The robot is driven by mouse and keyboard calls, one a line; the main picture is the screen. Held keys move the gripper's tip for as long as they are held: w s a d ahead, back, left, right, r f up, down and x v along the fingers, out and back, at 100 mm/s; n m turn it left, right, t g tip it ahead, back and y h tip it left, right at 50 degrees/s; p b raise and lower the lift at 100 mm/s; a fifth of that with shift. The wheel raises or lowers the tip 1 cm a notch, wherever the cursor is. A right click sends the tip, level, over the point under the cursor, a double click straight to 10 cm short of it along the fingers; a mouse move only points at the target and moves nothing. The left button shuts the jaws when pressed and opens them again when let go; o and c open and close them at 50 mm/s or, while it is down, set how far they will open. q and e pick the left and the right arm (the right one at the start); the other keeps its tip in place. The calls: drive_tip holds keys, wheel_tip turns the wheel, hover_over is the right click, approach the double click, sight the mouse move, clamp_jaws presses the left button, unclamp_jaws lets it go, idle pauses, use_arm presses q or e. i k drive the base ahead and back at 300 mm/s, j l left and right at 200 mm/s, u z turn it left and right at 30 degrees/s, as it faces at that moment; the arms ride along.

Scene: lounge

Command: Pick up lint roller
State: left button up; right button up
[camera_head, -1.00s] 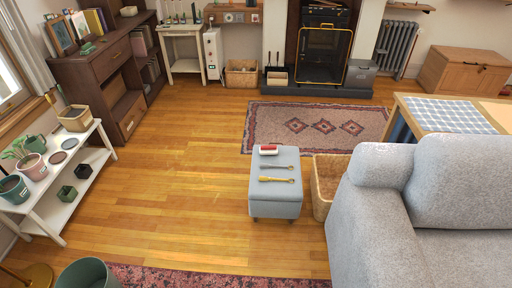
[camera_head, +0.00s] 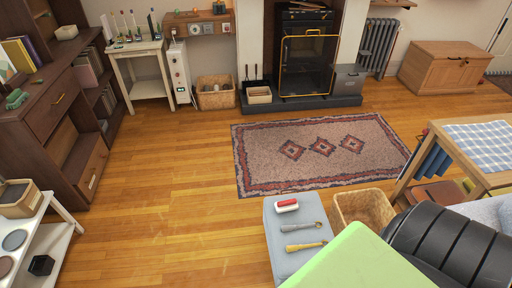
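The lint roller (camera_head: 287,205), red and white, lies on the far end of the top of a light blue-grey ottoman (camera_head: 283,259). Two long tools lie nearer on the same top: a grey one (camera_head: 300,227) and a yellow one (camera_head: 305,246). The lint roller is apart from both. Part of the ottoman's near right side is hidden. Neither of my grippers is in view.
A wicker basket (camera_head: 362,207) stands right of the ottoman. A patterned rug (camera_head: 320,168) lies beyond it. A wooden table (camera_head: 484,158) and part of the grey sofa are at right. A white shelf (camera_head: 58,245) is at left. Wooden floor (camera_head: 175,220) is clear left of the ottoman.

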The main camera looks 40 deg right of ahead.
sight(284, 206)
drive_tip(key=i+j+z, duration=0.1)
drive_tip(key=i+z, duration=0.25)
drive_tip(key=i, duration=0.15)
drive_tip(key=i+j+z, duration=0.35)
drive_tip(key=i+z, duration=0.15)
drive_tip(key=z, duration=0.25)
drive_tip(key=i+j+z, duration=0.15)
drive_tip(key=z, duration=0.3)
drive_tip(key=i+j+z, duration=0.1)
drive_tip(key=z, duration=0.3)
drive_tip(key=i+j+z, duration=0.2)
drive_tip(key=z, duration=0.2)
drive_tip(key=j+z, duration=0.25)
drive_tip(key=z, duration=0.2)
drive_tip(key=i, duration=0.05)
